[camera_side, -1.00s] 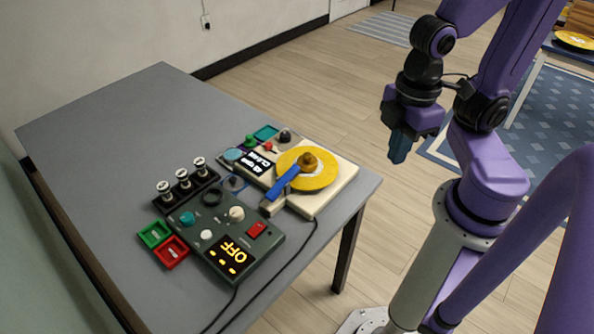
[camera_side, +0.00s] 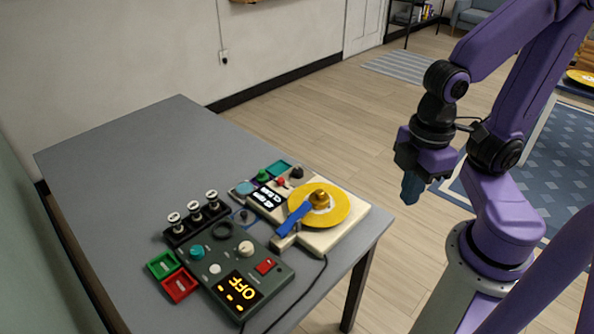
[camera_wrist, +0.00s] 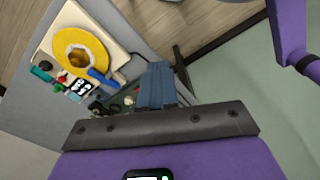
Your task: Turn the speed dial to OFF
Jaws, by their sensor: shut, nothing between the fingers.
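The dark green control box (camera_side: 258,268) stands on the grey table, its display (camera_side: 238,290) lit with "OFF" in yellow. It carries a cream knob (camera_side: 246,248), a teal knob (camera_side: 197,252), a small white knob (camera_side: 215,269) and a red switch (camera_side: 265,266). I cannot tell which is the speed dial, nor read its markings. My gripper (camera_side: 411,187) is shut and empty, pointing down, in the air to the right of the table and apart from everything. Its blue fingers show in the wrist view (camera_wrist: 155,87), covering part of the box area.
A cream unit with a yellow disc (camera_side: 337,207) and blue arm (camera_side: 295,219) sits behind the box. Left are a rack of several black-and-white plungers (camera_side: 195,218), a green tray (camera_side: 163,264) and a red tray (camera_side: 180,285). A cable crosses the right side. The table's far left is bare.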

